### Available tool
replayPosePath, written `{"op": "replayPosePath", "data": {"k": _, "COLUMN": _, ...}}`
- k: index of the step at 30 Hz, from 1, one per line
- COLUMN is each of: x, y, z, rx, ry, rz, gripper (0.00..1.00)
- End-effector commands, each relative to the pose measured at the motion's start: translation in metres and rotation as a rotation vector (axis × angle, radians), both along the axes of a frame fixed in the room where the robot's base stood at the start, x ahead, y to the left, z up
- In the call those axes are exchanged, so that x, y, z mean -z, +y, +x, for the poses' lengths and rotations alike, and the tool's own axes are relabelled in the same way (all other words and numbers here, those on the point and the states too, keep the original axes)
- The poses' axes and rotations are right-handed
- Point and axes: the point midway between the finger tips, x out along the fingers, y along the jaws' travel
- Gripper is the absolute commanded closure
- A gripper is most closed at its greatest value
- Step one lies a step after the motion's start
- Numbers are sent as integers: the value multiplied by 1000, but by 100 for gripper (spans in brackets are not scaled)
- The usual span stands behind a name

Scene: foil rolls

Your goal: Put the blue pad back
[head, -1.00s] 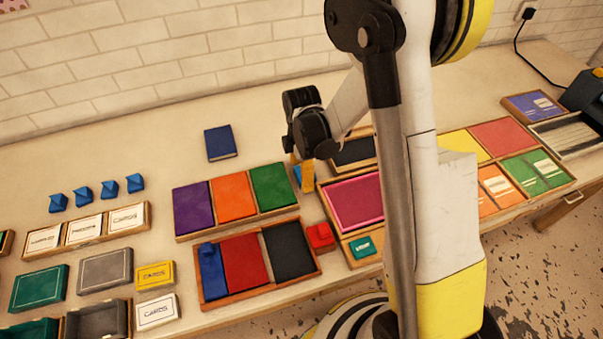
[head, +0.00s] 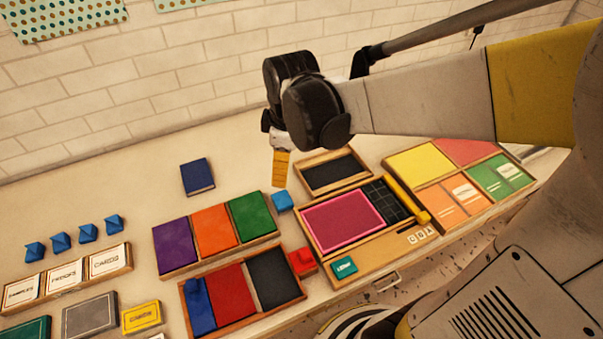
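A dark blue rectangular pad or book (head: 197,177) lies flat and alone on the table, left of my gripper. A narrow blue piece (head: 201,315) fills the left slot of the front tray, with a small blue block on its upper end. A small light-blue block (head: 282,201) sits by the green pad. I cannot tell for certain which is the blue pad. My gripper (head: 281,168) hangs above the back of the table, near the light-blue block. A yellow-orange part shows at its tip; its fingers are not clear enough to tell open from shut.
The front tray (head: 232,332) also holds red and black pads. Behind it a tray (head: 160,274) holds purple, orange and green pads. A red block (head: 302,262) stands beside the front tray. A wooden case (head: 365,257) with a pink pad lies right.

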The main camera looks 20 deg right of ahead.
Motion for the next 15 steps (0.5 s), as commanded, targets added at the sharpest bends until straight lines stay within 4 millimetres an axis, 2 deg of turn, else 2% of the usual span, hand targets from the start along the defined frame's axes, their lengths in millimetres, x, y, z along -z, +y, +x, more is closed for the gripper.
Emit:
{"op": "replayPosePath", "data": {"k": 1, "x": -14, "y": -1, "z": -16, "rx": 97, "ry": -41, "rz": 24, "gripper": 25}}
{"op": "replayPosePath", "data": {"k": 3, "x": -30, "y": -2, "z": -34, "rx": 251, "ry": -104, "rz": 73, "gripper": 25}}
{"op": "replayPosePath", "data": {"k": 6, "x": -46, "y": -4, "z": -60, "rx": 464, "ry": -190, "rz": 156, "gripper": 25}}
{"op": "replayPosePath", "data": {"k": 12, "x": -58, "y": -6, "z": -97, "rx": 782, "ry": -311, "rz": 323, "gripper": 25}}
{"op": "replayPosePath", "data": {"k": 15, "x": -59, "y": -6, "z": -106, "rx": 868, "ry": -343, "rz": 378, "gripper": 25}}
